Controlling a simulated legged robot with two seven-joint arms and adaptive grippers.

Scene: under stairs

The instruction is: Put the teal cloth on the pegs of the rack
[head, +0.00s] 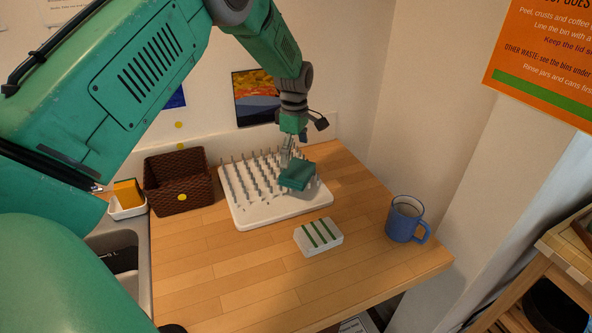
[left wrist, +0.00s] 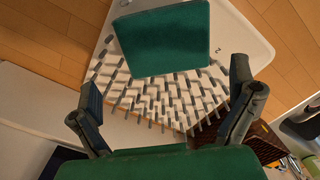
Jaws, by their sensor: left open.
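The teal cloth (head: 297,175) is a folded square block lying on top of the pegs at the right part of the rack. It also shows in the left wrist view (left wrist: 162,40). The white rack (head: 246,217) has rows of thin grey pegs and stands on the wooden counter. My left gripper (head: 298,139) is above and just behind the cloth, pointing down. My right gripper is not in view.
A white box with green stripes (head: 318,237) and a blue mug (head: 406,221) stand in front and right.

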